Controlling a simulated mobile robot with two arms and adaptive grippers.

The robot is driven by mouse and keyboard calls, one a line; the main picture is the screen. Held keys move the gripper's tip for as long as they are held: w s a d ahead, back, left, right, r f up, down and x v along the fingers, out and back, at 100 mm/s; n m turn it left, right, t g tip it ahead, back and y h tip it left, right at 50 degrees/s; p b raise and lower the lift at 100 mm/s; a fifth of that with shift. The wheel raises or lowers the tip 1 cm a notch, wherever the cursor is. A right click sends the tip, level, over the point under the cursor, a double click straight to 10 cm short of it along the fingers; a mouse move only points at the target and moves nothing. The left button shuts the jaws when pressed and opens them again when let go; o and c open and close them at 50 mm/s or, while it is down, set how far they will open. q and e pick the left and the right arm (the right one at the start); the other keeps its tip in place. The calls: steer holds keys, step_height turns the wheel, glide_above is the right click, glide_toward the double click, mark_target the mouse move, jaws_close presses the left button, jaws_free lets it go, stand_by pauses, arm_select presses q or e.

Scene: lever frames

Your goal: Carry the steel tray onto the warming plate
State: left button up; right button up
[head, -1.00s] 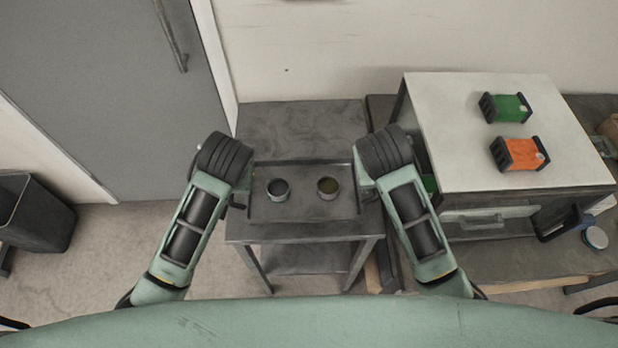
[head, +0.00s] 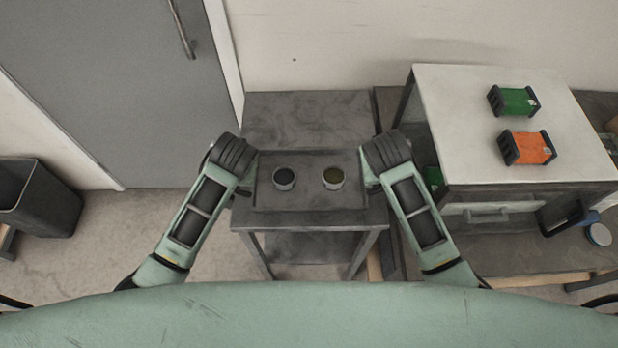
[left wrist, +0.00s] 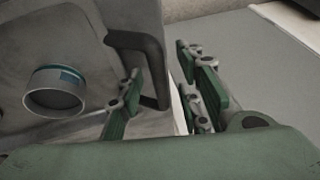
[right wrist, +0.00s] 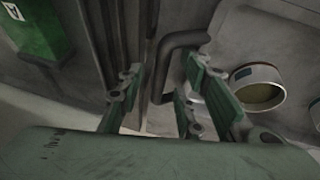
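The steel tray (head: 309,198) lies flat on a small grey metal table (head: 262,222) in the head view. Two round open cups stand on it, a left one (head: 284,180) and a right one (head: 333,179). My left gripper (left wrist: 160,92) is open at the tray's left end, with the dark left handle (left wrist: 136,42) reaching between its fingers. My right gripper (right wrist: 166,92) is open at the right end, with the right handle (right wrist: 178,42) between its fingers. Neither gripper visibly clamps its handle. I cannot tell for sure which surface is the warming plate.
A dark flat surface (head: 307,115) lies behind the tray against the wall. To the right stands a white-topped cabinet (head: 460,125) with a green box (head: 515,101) and an orange box (head: 528,148). A dark bin (head: 40,200) and a grey door (head: 110,90) are at left.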

arm_select(q)
steer(key=shift+c, duration=0.2)
arm_select(e)
steer(key=shift+c, duration=0.2)
arm_select(q)
jaws_close()
arm_select(e)
jaws_close()
steer(key=shift+w, duration=0.1)
